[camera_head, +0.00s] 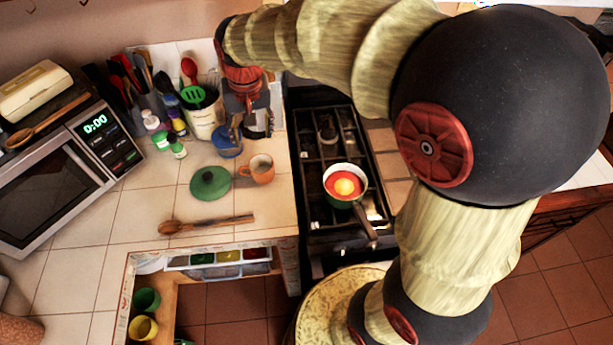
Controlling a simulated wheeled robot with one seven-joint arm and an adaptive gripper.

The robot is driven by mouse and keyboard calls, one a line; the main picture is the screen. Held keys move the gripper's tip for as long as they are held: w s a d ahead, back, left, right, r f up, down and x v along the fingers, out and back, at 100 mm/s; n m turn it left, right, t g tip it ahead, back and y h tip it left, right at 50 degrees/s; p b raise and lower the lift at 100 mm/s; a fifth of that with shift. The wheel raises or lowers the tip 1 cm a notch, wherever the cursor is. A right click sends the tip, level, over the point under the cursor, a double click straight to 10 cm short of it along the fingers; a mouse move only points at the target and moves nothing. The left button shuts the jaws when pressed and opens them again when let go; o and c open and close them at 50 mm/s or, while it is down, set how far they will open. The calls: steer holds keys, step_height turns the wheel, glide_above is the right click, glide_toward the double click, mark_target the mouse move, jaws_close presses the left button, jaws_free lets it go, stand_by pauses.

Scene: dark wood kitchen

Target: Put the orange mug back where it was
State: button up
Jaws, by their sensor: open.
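The orange mug (262,171) stands upright on the tiled counter, near the counter's right edge beside the stove. Its handle points left, toward a green lid. My gripper (250,131) is open and points down behind the mug, a little above it in the picture. I see no contact between the gripper and the mug. The gripper's fingers are small and dark here, and partly overlap a blue pot or lid (224,147). I cannot tell exactly how high they are above the counter.
The green lid (210,183) and a wooden spoon (205,224) lie on the counter. A utensil holder (205,118) stands behind. A pan (345,184) with red and yellow contents sits on the stove (325,235). Green and yellow mugs (143,327) are below the counter.

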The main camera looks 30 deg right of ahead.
steer(key=s+d+r+n+t, duration=0.1)
steer(key=s+r, duration=0.2)
steer(key=s, duration=0.8)
steer(key=s+d+r+n+t, duration=0.2)
steer(key=s, duration=0.9)
steer(key=shift+s+r+t, duration=0.25)
steer(key=shift+r+t, duration=0.05)
steer(key=shift+r, duration=0.1)
step_height(320, 180, down, 4)
steer(key=b, duration=0.4)
